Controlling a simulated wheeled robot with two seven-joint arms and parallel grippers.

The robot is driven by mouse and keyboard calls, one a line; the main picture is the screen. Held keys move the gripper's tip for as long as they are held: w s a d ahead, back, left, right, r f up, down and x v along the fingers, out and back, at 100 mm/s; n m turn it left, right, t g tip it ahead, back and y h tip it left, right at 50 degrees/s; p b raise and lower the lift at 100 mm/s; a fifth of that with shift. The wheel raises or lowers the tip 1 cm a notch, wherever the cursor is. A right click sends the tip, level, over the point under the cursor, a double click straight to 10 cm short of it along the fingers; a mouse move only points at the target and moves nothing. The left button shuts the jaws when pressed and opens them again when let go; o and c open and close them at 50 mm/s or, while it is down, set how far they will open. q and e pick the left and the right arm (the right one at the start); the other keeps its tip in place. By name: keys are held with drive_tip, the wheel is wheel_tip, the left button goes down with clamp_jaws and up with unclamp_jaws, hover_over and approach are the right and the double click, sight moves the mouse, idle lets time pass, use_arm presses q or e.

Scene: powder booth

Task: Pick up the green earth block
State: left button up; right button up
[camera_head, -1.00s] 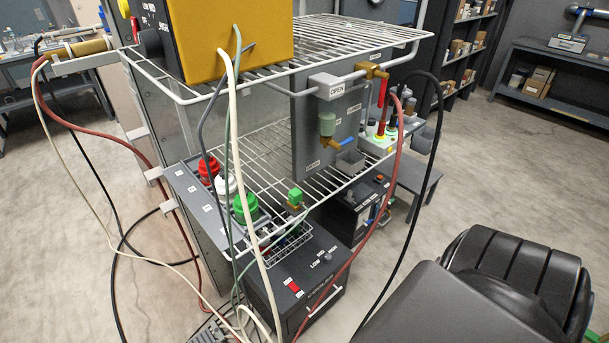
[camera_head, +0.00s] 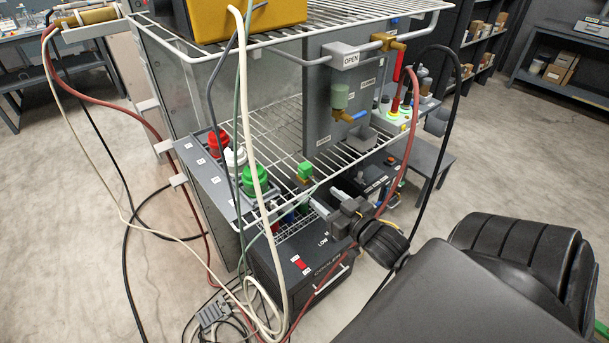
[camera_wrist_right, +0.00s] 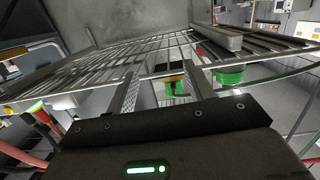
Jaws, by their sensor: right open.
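The green earth block (camera_head: 305,169) is a small bright green block on a brownish base, near the front edge of the wire shelf, above a small wire basket. My right gripper (camera_head: 324,202) is just below and to the right of it in the head view, fingers pointing up and left toward the rack. In the right wrist view a green piece with an orange-brown part, likely the block (camera_wrist_right: 183,100), shows between the two spread fingers (camera_wrist_right: 164,82), apart from them. Nothing is held. My left gripper is not in view.
Red (camera_head: 219,143), white (camera_head: 235,158) and green (camera_head: 255,180) caps stand left of the block. The wire shelf (camera_head: 345,157) edge is close above the gripper. A cream cable (camera_head: 256,160) hangs in front; a red hose (camera_head: 402,165) curves at the right. A black box (camera_head: 315,262) sits below.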

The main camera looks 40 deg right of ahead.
drive_tip(key=t, duration=0.1)
approach(309, 171)
drive_tip(key=w, duration=0.2)
drive_tip(key=shift+y, duration=0.4)
drive_tip(key=shift+w+p, duration=0.5)
drive_tip(key=shift+w, duration=2.4)
drive_tip(key=shift+w+d+r, duration=0.1)
drive_tip(key=shift+w, duration=0.1)
drive_tip(key=w, duration=0.1)
drive_tip(key=w+p, duration=0.1)
drive_tip(key=w, duration=0.1)
drive_tip(key=shift+w+d, duration=0.25)
drive_tip(key=shift+w, duration=0.1)
drive_tip(key=shift+w+p, duration=0.3)
drive_tip(key=shift+w, duration=0.25)
drive_tip(key=c, duration=1)
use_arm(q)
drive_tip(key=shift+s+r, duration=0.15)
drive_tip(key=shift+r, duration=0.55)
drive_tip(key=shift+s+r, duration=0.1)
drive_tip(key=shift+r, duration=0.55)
use_arm(e)
drive_tip(key=shift+o, duration=0.2)
wheel_tip(309, 171, up, 10)
